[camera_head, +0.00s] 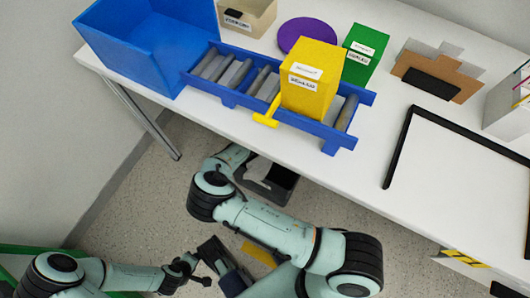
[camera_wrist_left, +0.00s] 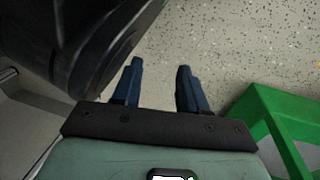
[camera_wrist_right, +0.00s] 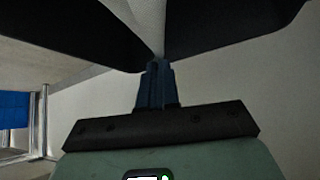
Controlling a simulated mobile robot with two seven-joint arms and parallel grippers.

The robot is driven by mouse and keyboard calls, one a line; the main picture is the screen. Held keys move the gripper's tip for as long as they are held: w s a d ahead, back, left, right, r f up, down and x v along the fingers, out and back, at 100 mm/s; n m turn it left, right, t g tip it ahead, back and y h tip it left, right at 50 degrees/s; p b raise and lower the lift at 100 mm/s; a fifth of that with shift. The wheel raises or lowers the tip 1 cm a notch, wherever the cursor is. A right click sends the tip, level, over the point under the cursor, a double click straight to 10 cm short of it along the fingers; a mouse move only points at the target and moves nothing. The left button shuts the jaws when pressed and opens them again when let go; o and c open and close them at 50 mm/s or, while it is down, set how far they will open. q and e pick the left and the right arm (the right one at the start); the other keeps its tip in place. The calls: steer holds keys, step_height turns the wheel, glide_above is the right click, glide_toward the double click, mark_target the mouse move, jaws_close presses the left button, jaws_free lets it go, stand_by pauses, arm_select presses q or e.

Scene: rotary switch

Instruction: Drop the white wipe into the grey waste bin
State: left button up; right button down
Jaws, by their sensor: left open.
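A dark grey open box, which looks like the waste bin (camera_head: 272,182), stands on the floor under the table's front edge. My right arm reaches to it, with the right gripper mostly hidden in the head view. In the right wrist view my right gripper (camera_wrist_right: 156,68) has its fingers together on the narrow end of a pale sheet, which looks like the white wipe (camera_wrist_right: 148,20). Dark surfaces flank the wipe; I cannot tell whether it is inside the bin. My left gripper (camera_wrist_left: 158,72) is open and empty above the speckled floor.
The white table (camera_head: 420,205) overhangs the bin. On it are a blue bin (camera_head: 145,45), a roller rack (camera_head: 230,98), a yellow box (camera_head: 310,85) and a green box (camera_head: 362,55). A green structure (camera_wrist_left: 265,125) is right of the left gripper.

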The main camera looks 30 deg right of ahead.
arm_select(q)
steer(key=s+f+g+b, duration=0.2)
steer(key=s+f+b, duration=0.2)
steer(key=s, duration=0.4)
steer(key=shift+a+f+g, duration=0.3)
steer(key=shift+a+g, duration=0.1)
arm_select(e)
step_height(320, 180, down, 6)
steer(key=shift+d, duration=0.25)
jaws_free()
arm_select(q)
steer(key=shift+w, duration=0.1)
steer(key=shift+w, duration=0.1)
